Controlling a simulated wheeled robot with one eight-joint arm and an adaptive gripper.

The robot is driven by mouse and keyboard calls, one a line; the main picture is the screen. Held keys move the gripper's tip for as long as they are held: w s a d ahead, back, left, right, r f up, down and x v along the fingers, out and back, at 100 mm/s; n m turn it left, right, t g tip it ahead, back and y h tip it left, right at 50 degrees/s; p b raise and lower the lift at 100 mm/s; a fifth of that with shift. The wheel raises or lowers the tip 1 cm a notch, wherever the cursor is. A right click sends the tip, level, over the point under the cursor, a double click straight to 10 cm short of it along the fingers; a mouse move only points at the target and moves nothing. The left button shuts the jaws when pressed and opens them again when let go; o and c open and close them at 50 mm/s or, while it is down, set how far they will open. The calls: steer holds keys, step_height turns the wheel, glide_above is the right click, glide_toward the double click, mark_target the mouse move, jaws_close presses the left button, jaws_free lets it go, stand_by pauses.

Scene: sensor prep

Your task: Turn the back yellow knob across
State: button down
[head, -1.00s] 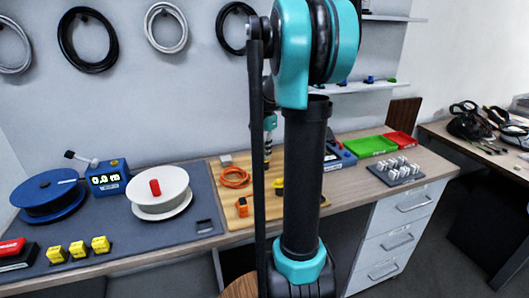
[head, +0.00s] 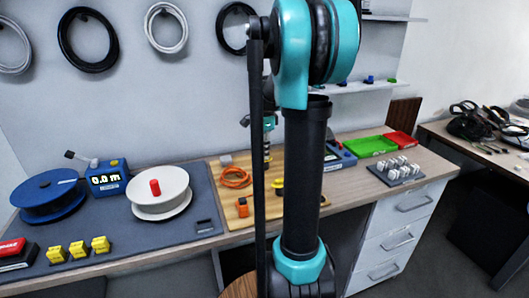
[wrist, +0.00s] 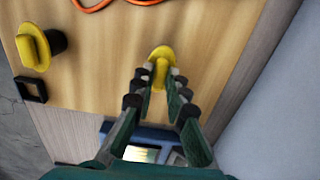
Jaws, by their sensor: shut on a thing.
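The back yellow knob (wrist: 160,62) stands on the wooden board, nearer the pale wall, in the wrist view. My gripper (wrist: 159,79) is shut on its raised grip, one finger on each side. The grip lies roughly up and down in that view, and the fingers hide part of it. The other yellow knob (wrist: 36,47) stands apart at the left, with a dark round base. In the head view one yellow knob (head: 278,184) shows beside my arm. My fingers and the held knob are mostly hidden there.
An orange cable (head: 236,177) lies on the board (head: 230,207), and a black square frame (wrist: 30,89) sits near the other knob. A blue device with a screen (wrist: 141,153) lies beyond the board's end, below my fingers in the wrist view. The wall (wrist: 275,110) is close.

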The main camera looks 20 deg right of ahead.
stand_by(0.3)
steer(key=c, duration=1.5)
jaws_free()
steer(key=shift+c, duration=0.2)
steer(key=shift+r, duration=0.15)
step_height(320, 180, up, 12)
